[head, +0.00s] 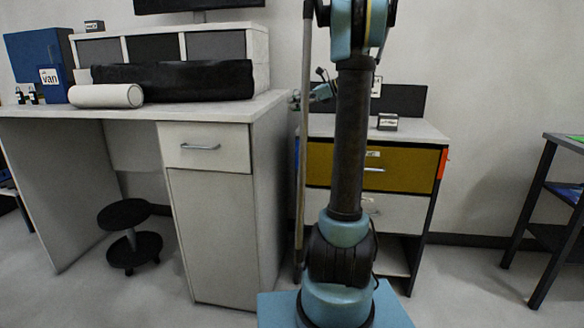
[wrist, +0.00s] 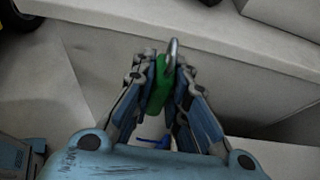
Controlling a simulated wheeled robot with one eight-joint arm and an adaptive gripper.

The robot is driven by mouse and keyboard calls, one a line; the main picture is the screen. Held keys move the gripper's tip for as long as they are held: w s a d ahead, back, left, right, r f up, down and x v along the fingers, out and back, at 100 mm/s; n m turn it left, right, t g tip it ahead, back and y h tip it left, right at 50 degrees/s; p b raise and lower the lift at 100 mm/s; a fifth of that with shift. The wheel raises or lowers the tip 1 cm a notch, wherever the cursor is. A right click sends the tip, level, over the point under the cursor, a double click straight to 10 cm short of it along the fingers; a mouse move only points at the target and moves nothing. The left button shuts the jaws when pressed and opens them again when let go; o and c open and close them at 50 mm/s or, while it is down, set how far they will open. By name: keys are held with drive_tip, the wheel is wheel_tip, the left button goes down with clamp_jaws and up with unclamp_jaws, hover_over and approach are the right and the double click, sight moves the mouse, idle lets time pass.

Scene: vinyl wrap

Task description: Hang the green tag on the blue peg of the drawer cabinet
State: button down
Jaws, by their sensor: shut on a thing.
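The green tag (wrist: 160,92) is held between the two fingers of my gripper (wrist: 168,85) in the wrist view. A metal ring (wrist: 173,52) stands up at the tag's far end. A small bright blue piece (wrist: 152,142) shows below the tag between the fingers; I cannot tell if it is the peg. In the head view the drawer cabinet (head: 420,212) stands behind my arm, with a mustard top drawer and a pale lower one. My gripper (head: 296,99) is above its left edge. A blue strip (head: 297,156) shows on the cabinet's left side, and an orange piece (head: 442,163) on its right.
A white desk (head: 208,212) stands close left of the cabinet, with a narrow gap between them. A small dark box (head: 387,122) sits on the cabinet top. A black stool (head: 128,235) is under the desk. A dark table (head: 548,210) stands at far right, with open floor before it.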

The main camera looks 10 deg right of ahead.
drive_tip(key=m+t, duration=0.1)
drive_tip(key=m, duration=0.1)
hover_over(296, 159)
drive_tip(key=s+a, duration=0.2)
drive_tip(key=s, duration=0.6)
wheel_tip(296, 159, down, 14)
drive_tip(key=s+a+f+m+t+h, duration=0.1)
drive_tip(key=s+a+f+t+h, duration=0.1)
drive_tip(key=s+f, duration=0.6)
drive_tip(key=shift+w+d+f, duration=0.5)
drive_tip(key=shift+w+d, duration=0.05)
drive_tip(key=shift+w, duration=1.5)
drive_tip(key=shift+w+d+f, duration=0.55)
drive_tip(key=shift+w+d, duration=0.05)
drive_tip(key=shift+w, duration=1.45)
drive_tip(key=shift+w+d+f, duration=0.5)
drive_tip(key=shift+w+d, duration=0.05)
drive_tip(key=shift+w, duration=1.5)
drive_tip(key=c, duration=1.5)
unclamp_jaws()
